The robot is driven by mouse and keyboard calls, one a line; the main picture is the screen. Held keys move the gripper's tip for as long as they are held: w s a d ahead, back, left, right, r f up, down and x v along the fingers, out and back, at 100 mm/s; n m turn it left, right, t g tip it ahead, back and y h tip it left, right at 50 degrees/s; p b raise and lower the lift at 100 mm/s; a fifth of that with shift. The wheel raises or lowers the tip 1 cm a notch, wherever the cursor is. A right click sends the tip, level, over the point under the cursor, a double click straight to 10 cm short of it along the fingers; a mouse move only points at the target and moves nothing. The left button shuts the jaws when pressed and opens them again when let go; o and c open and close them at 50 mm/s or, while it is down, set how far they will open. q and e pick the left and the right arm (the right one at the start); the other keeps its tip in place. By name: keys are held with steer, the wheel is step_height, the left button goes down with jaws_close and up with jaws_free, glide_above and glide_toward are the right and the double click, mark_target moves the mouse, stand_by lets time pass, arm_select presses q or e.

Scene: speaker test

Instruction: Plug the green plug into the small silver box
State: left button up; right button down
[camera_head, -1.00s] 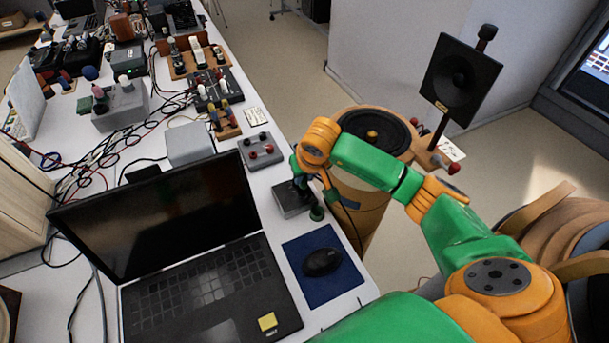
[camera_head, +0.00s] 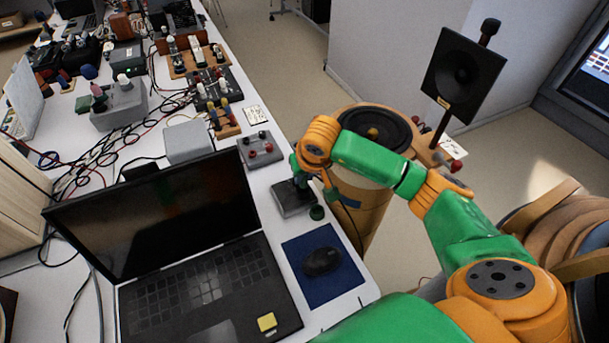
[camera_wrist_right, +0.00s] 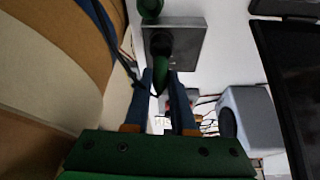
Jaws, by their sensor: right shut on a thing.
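The small silver box (camera_head: 291,204) sits near the table's right edge, between the laptop and my right arm. My right gripper (camera_head: 301,181) points down just above the box. In the right wrist view its two blue fingers (camera_wrist_right: 161,92) are shut on the green plug (camera_wrist_right: 162,72), which is over the silver box (camera_wrist_right: 188,48), by a dark round part on its top. I cannot tell whether the plug is in the box or only above it. My left gripper is out of view.
An open laptop (camera_head: 205,285) and a mouse (camera_head: 321,262) on a blue pad are in front. A grey box with red knobs (camera_head: 261,150) and a pale box (camera_head: 188,142) lie behind. A round wooden speaker (camera_head: 372,130) stands right of the table.

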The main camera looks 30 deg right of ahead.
steer(key=shift+f+b, duration=1.25)
steer(key=shift+f, duration=0.05)
stand_by(0.5)
steer(key=shift+c, duration=1.4)
jaws_free()
steer(key=shift+r, duration=0.1)
steer(key=shift+r+p, duration=1.85)
steer(key=shift+r, duration=0.65)
